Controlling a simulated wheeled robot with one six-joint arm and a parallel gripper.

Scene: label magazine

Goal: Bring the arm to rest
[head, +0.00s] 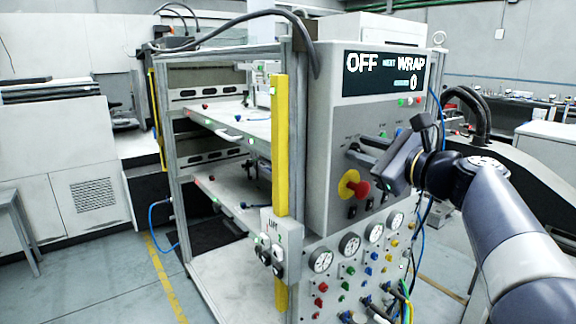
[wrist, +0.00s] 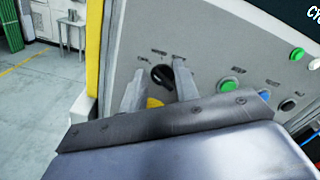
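My gripper (head: 362,156) is in front of the grey control panel (head: 332,130), at the right of the head view. In the wrist view its two light grey fingers (wrist: 157,76) stand apart, with nothing held between them. A black rotary knob (wrist: 162,76) on the panel shows between the fingertips; I cannot tell whether a finger touches it. Part of a yellow disc (wrist: 154,103) shows below the knob, mostly hidden by my gripper. In the head view this is the red and yellow stop button (head: 353,188), just below the fingers.
The display (head: 385,74) reads OFF, NEXT WRAP and 0. Green (wrist: 231,86) and black buttons lie right of the fingers. Gauges (head: 349,244) and cables crowd the lower panel. A yellow post (head: 280,150) and open shelves (head: 240,130) stand left.

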